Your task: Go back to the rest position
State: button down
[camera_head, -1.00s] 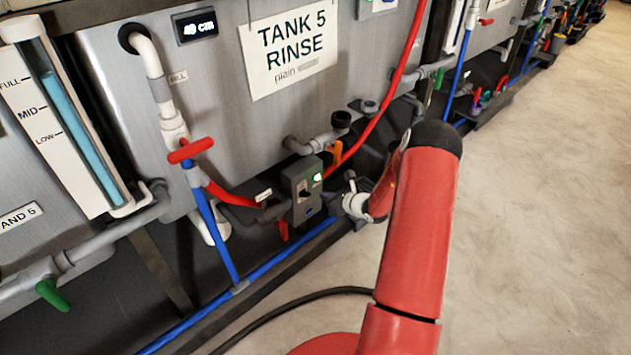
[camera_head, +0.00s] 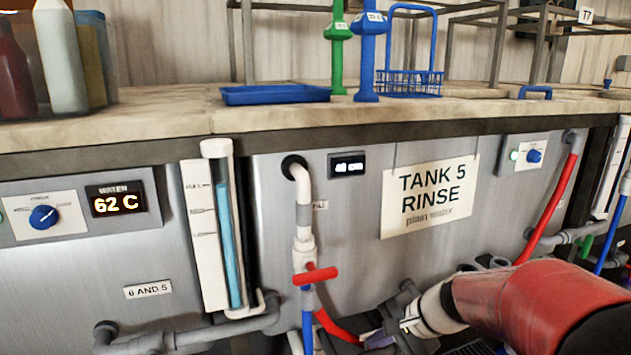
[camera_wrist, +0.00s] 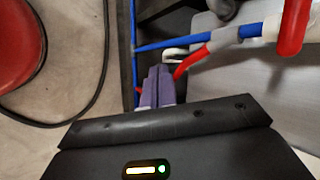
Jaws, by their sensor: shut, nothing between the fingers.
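My gripper (camera_wrist: 157,88) shows in the wrist view with its two purple-grey fingers together and nothing between them. It points down past the blue pipe (camera_wrist: 190,40) along the tank's foot, and I cannot tell how far apart they are. In the head view my gripper (camera_head: 378,338) is low in front of the Tank 5 front, partly cut off by the frame's bottom edge. My red arm reaches in from the lower right.
The Tank 5 sign (camera_head: 430,195) hangs on the steel front. A red valve handle (camera_head: 316,275) and a red hose (camera_head: 548,212) stick out near my arm. A level gauge (camera_head: 217,228) stands left.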

jog(key=s+d+r+n+h, duration=0.1)
jog(key=s+r+n+h, duration=0.1)
jog(key=s, duration=0.4)
jog(key=s+d+r+n+t+h, duration=0.1)
jog(key=s+r+n+h, duration=0.1)
jog(key=s+n, duration=0.2)
jog(key=s+d+r+n+h, duration=0.1)
jog(key=s+n, duration=0.3)
jog(key=s, duration=0.4)
jog(key=shift+s+r+h, duration=0.3)
jog(key=shift+r+h, duration=0.35)
jog(key=shift+h, duration=0.15)
jog(key=shift+d, duration=0.1)
